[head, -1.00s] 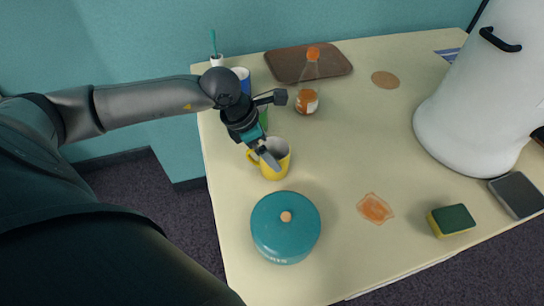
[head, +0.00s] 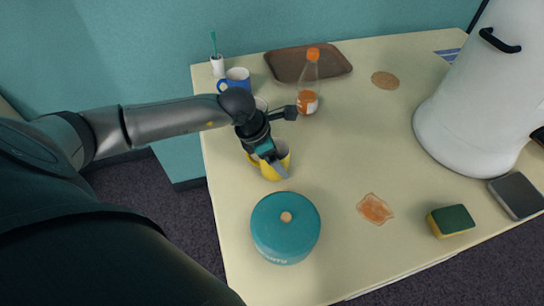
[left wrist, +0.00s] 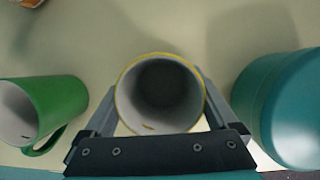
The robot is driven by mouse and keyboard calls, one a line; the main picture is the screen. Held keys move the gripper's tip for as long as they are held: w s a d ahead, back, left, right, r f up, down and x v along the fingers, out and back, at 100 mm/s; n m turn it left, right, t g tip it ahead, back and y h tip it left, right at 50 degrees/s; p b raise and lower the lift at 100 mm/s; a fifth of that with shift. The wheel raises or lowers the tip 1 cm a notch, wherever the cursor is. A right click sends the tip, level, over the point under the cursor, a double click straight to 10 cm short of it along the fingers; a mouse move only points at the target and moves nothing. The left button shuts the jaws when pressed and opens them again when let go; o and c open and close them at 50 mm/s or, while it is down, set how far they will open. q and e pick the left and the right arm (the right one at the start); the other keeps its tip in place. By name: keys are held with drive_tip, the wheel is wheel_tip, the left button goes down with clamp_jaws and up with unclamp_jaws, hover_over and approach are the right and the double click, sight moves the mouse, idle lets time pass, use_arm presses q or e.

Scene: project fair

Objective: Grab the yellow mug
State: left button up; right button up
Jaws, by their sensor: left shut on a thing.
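The yellow mug (head: 269,173) stands upright on the table, with its handle side to the left in the head view. My left gripper (head: 268,160) is shut on it from above, its fingers on either side of the mug wall. In the left wrist view the mug (left wrist: 160,92) sits between the two fingers, open rim up and empty apart from a small mark inside. My gripper and wrist cover part of the mug in the head view. My right gripper is not in view.
A teal lidded pot (head: 285,240) stands just in front of the mug. A green mug (left wrist: 55,106) is close on the other side. A blue mug (head: 236,82), brown tray (head: 330,62) and orange-capped bottle (head: 307,103) stand behind. A sponge (head: 451,221) lies right.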

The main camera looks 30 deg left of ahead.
use_arm(q)
drive_tip(key=c, duration=0.8)
drive_tip(key=shift+o, duration=0.2)
drive_tip(key=shift+r, duration=0.1)
